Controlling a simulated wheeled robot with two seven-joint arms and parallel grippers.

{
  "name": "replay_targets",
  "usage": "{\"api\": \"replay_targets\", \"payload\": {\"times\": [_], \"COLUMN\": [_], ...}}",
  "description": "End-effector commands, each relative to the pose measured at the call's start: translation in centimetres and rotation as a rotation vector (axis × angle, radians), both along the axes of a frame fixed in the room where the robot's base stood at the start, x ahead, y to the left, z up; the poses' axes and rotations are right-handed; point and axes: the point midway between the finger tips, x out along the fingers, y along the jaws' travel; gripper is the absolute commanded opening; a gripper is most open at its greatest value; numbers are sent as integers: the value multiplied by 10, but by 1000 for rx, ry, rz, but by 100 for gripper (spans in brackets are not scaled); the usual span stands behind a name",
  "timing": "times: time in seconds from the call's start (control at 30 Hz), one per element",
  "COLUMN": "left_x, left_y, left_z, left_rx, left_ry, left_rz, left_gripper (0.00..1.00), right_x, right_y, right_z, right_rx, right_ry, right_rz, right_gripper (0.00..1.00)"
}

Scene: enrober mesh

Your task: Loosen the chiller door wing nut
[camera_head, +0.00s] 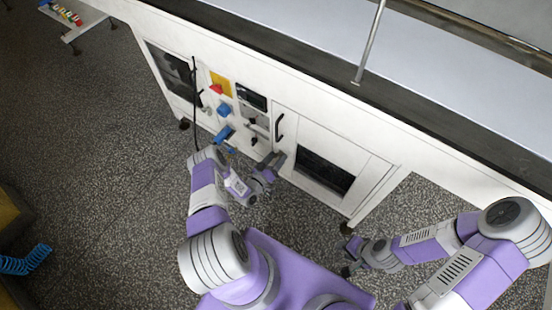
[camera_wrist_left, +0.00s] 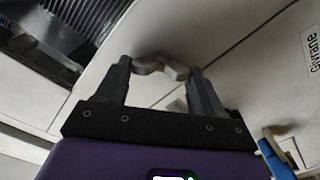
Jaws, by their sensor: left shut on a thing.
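The chiller door appears to be the white panel (camera_head: 352,160) with a dark louvred opening, low on the machine's front. In the left wrist view a pale, two-winged wing nut (camera_wrist_left: 160,69) sits against the white panel, between my left fingertips. My left gripper (camera_head: 277,163) is at the left edge of that door, shut on the wing nut; it also shows in the left wrist view (camera_wrist_left: 160,75). In the head view the gripper hides the nut. My right gripper (camera_head: 347,260) hangs low over the floor, away from the machine, and its finger gap is unclear.
Left of the door are a black handle (camera_head: 280,127), a yellow panel with a red knob (camera_head: 216,88), a blue knob (camera_head: 224,109) and a blue lever (camera_head: 224,134). The louvred opening (camera_wrist_left: 85,30) is close to my left fingers. Speckled floor (camera_head: 100,170) is clear at left.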

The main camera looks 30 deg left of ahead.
Motion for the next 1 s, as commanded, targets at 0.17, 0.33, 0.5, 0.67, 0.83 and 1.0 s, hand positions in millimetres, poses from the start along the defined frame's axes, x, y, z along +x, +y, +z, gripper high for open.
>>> {"api": "replay_targets", "payload": {"times": [0.17, 0.33, 0.5, 0.67, 0.83, 1.0], "left_x": [-1, -1, -1, -1, 0, -1], "left_y": [1, 1, 1, 1, 1, 1], "left_z": [-1, -2, -3, -3, -4, -5], "left_rx": [-169, -330, -490, -636, -769, -873], "left_ry": [16, 28, 41, 52, 62, 71], "left_rz": [0, 1, 0, 0, -1, 0], "left_gripper": [38, 38, 38, 38, 38, 38], "right_x": [0, 0, 0, 0, 0, 0], "right_y": [0, 0, 0, 0, 0, 0], "right_z": [0, 0, 0, 0, 0, 0], "right_rx": [0, 0, 0, 0, 0, 0], "right_ry": [0, 0, 0, 0, 0, 0], "right_rz": [0, 0, 0, 0, 0, 0], "right_gripper": [38, 38, 38, 38, 38, 38]}}
